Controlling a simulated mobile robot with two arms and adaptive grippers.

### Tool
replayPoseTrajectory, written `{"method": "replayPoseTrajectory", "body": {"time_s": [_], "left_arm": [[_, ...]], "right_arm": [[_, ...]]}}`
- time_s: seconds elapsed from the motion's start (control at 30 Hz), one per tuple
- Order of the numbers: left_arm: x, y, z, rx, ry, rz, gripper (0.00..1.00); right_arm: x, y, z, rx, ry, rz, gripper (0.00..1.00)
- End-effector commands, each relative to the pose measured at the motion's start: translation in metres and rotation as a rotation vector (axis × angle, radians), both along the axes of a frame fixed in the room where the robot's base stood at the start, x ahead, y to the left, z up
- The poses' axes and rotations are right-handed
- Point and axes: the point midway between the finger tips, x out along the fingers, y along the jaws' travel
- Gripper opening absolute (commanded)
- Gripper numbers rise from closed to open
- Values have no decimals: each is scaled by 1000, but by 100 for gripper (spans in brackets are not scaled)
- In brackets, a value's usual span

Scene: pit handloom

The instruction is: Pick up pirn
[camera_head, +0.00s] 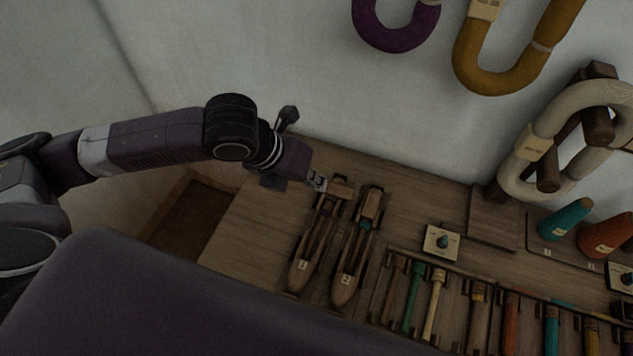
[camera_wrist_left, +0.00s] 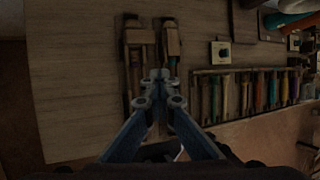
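The rack also shows in the left wrist view (camera_wrist_left: 250,72). Two wooden boat shuttles lie left of it, shuttle 1 (camera_head: 304,267) and shuttle 2 (camera_head: 346,282), each with something slim in its slot. My left gripper (camera_head: 318,182) is above the far end of shuttle 1, apart from the rack. Its fingertips (camera_wrist_left: 159,75) look closed together, with nothing seen between them. My right gripper is not in view.
A small box with a knob (camera_head: 441,243) sits behind the rack. Yarn hanks (camera_head: 396,32) hang on the wall. The tabletop (camera_head: 262,232) left of the shuttles is bare.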

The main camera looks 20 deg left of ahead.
Motion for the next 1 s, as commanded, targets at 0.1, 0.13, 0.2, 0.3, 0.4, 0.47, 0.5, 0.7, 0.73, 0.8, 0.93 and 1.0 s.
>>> {"method": "replayPoseTrajectory", "body": {"time_s": [0.1,0.13,0.2,0.3,0.4,0.47,0.5,0.7,0.73,0.8,0.93,1.0], "left_arm": [[0,0,0,0,0,0,9],[0,0,0,0,0,0,13],[0,0,0,0,0,0,20],[0,0,0,0,0,0,31],[0,0,-1,0,0,0,42],[0,0,-1,0,0,0,49],[0,0,-1,0,0,0,53],[0,0,-1,0,0,0,76],[0,0,-1,0,0,0,79],[0,0,-1,0,0,0,80],[0,0,-1,0,0,0,80],[0,0,0,0,0,0,80]], "right_arm": [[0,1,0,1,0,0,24],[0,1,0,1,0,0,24],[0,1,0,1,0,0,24],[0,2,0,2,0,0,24],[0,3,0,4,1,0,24],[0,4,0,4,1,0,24],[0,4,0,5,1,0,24],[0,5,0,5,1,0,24],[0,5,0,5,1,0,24],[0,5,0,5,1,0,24],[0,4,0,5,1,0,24],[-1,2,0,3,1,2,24]]}}
